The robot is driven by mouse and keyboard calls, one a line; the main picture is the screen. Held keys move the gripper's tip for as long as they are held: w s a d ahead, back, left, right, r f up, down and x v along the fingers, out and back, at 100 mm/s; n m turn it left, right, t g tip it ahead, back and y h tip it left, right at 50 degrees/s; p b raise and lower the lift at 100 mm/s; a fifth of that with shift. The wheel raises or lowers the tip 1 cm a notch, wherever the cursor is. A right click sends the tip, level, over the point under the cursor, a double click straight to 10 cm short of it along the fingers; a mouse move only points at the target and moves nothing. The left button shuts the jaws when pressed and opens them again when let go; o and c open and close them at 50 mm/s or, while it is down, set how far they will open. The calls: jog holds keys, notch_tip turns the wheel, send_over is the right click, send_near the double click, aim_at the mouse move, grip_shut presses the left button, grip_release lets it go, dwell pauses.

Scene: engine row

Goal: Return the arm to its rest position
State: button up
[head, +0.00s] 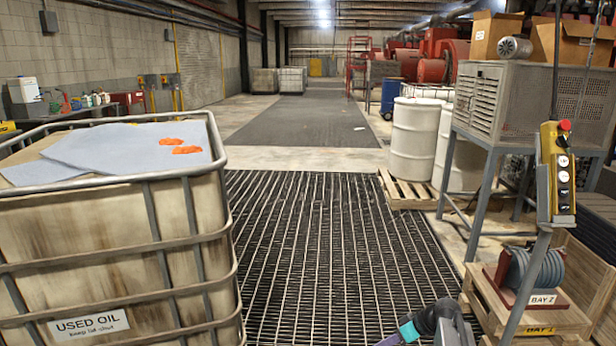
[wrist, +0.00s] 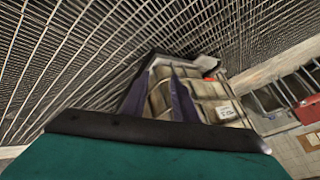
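My arm shows at the bottom right of the head view, with a dark grey joint and a teal part (head: 408,332) low over the floor grating. The rest of it is cut off by the lower edge. In the wrist view the teal gripper body fills the bottom, behind a black bar. My gripper (wrist: 158,92) points two dark fingers away from the bar, with a gap between them. It looks open. A beige, banded block with a white label (wrist: 228,112) shows between and beside the fingers. I see no clear sign of a grip on it.
A caged used oil tank (head: 110,250), with grey pads and orange gloves on top, stands left. Grating (head: 320,250) covers the middle floor, clear.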

jog(key=s+a+f+m+g+h, duration=0.1)
jog(key=s+a+f+g, duration=0.2)
jog(key=s+a+f, duration=0.5)
jog(key=s+a+f+g+h, duration=0.15)
jog(key=s+a+f, duration=0.35)
jog(key=s+f, duration=0.7)
jog(key=s+f+m+g+h+p, duration=0.1)
jog(key=s+f+g+h, duration=0.2)
jog(key=s, duration=1.2)
jog(key=s+d+f+m+h, duration=0.1)
jog(key=s+d+m+h, duration=0.1)
jog(key=s+d+m, duration=0.3)
jog(key=shift+s+d+f, duration=0.4)
jog(key=shift+s+d, duration=0.05)
jog(key=shift+d, duration=0.2)
jog(key=shift+s, duration=0.1)
